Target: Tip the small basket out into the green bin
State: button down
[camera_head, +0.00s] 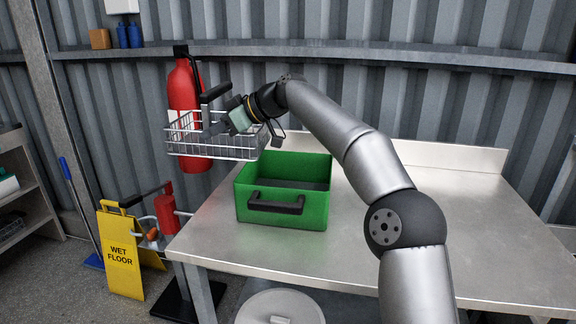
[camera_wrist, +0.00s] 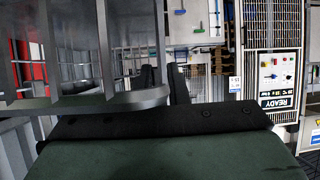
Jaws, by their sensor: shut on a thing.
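The small wire basket (camera_head: 215,150) hangs in the air behind and to the left of the green bin (camera_head: 287,215), roughly level and upright. In the wrist view the basket's grey wires and rim (camera_wrist: 75,55) fill the left, close to the dark fingers (camera_wrist: 163,85). The green bin stands on the steel table, open at the top, with a black handle on its front. I cannot tell what lies in the basket.
The steel table (camera_head: 430,225) has free room right of the bin. A red fire extinguisher (camera_head: 184,85) is on the wall behind the basket. A yellow wet floor sign (camera_head: 121,255) stands at the left. A control panel (camera_wrist: 275,75) shows in the wrist view.

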aim_at(202, 108)
jog(key=shift+w+a+r+p, duration=0.1)
jog(key=shift+a+r+p, duration=2.05)
jog(key=shift+p, duration=0.8)
jog(key=shift+w+a+r+p, duration=0.1)
jog(key=shift+a+r+p, duration=0.05)
jog(key=shift+a+p, duration=0.25)
jog(key=shift+d, duration=0.15)
